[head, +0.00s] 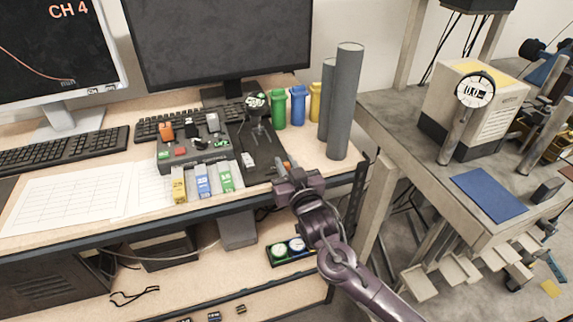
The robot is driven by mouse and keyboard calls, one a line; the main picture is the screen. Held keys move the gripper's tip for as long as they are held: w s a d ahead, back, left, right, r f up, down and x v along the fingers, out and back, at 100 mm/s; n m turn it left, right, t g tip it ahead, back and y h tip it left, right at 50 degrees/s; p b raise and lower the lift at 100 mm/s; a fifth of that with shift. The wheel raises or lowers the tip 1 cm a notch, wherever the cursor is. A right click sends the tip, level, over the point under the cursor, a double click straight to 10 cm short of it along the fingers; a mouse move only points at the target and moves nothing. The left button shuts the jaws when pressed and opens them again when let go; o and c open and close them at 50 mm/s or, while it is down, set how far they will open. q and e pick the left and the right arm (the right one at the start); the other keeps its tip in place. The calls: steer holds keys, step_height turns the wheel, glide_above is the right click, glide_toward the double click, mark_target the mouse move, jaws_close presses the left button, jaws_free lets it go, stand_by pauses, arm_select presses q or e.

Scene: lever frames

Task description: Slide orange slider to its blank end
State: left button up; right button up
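An orange block-like handle (166,130) stands at the back left of a dark grey control panel (195,158) on the desk; I cannot tell surely whether it is the orange slider. A small orange piece (286,165) also shows right by my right gripper (284,172), partly hidden by it. No blank end can be made out. My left gripper is out of view.
Yellow (179,190), blue (202,182) and green (226,178) labelled pieces lie before the panel. Paper sheets (70,200) cover the left. A lower shelf holds round buttons (280,250).

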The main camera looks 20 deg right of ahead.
mark_target(267, 175)
jaws_close()
steer(key=a, duration=0.4)
steer(key=shift+s+a, duration=0.15)
steer(key=shift+a, duration=0.25)
steer(key=shift+d, duration=0.1)
steer(key=shift+o, duration=2.3)
jaws_free()
steer(key=shift+a, duration=0.2)
steer(key=shift+o, duration=0.2)
steer(key=shift+d, duration=0.1)
